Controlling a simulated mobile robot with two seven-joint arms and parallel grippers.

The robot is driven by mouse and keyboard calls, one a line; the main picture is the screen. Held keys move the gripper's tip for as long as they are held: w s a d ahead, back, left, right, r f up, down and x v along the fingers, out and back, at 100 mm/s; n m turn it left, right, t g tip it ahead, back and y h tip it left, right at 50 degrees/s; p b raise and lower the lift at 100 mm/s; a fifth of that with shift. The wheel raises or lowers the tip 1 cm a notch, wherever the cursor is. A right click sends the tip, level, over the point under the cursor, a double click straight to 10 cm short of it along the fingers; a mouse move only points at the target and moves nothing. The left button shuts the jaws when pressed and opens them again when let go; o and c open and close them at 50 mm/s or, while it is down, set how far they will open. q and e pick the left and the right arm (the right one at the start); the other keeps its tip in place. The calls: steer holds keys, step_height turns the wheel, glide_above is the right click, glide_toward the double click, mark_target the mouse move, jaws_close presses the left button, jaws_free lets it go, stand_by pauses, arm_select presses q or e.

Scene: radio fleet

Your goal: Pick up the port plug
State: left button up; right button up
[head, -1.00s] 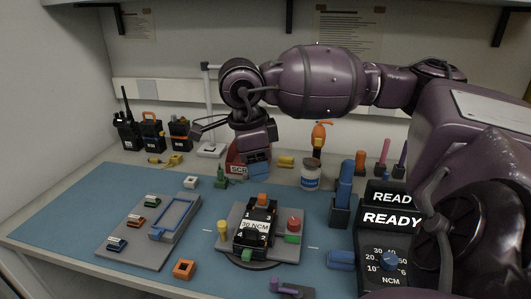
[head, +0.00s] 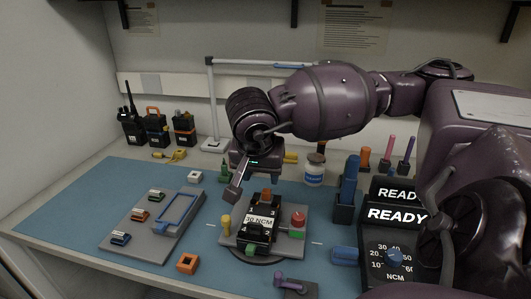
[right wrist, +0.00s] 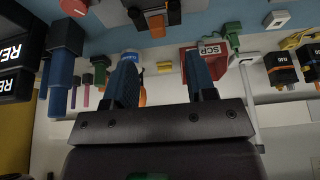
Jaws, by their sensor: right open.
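I cannot tell for sure which piece is the port plug. Small candidates are a green piece (head: 250,248) at the front of the black radio (head: 257,236) labelled 30 NCM, a yellow peg (head: 226,224) left of it, and a purple piece (head: 290,282) at the mat's front. My right gripper (head: 250,187) hangs open above and behind the radio, touching none of these. In the right wrist view its two fingers (right wrist: 165,82) are spread with nothing held between them. My left gripper is not in view.
A grey tray (head: 120,243) with small coloured pieces lies left, near an orange square piece (head: 187,263). A red knob (head: 298,219) is right of the radio. A blue upright block (head: 347,180) and the READY box (head: 385,235) stand right. Radios (head: 132,127) line the back left.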

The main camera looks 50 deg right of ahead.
mark_target(266, 190)
steer(key=shift+x, duration=1.5)
steer(key=x, duration=0.5)
steer(key=shift+d+r+b, duration=0.15)
steer(key=shift+d+b, duration=0.1)
steer(key=shift+b, duration=0.1)
steer(key=shift+s, duration=0.1)
jaws_close()
steer(key=shift+r, duration=0.1)
steer(key=shift+r, duration=0.3)
step_height(266, 190, up, 19)
steer(key=p, duration=0.2)
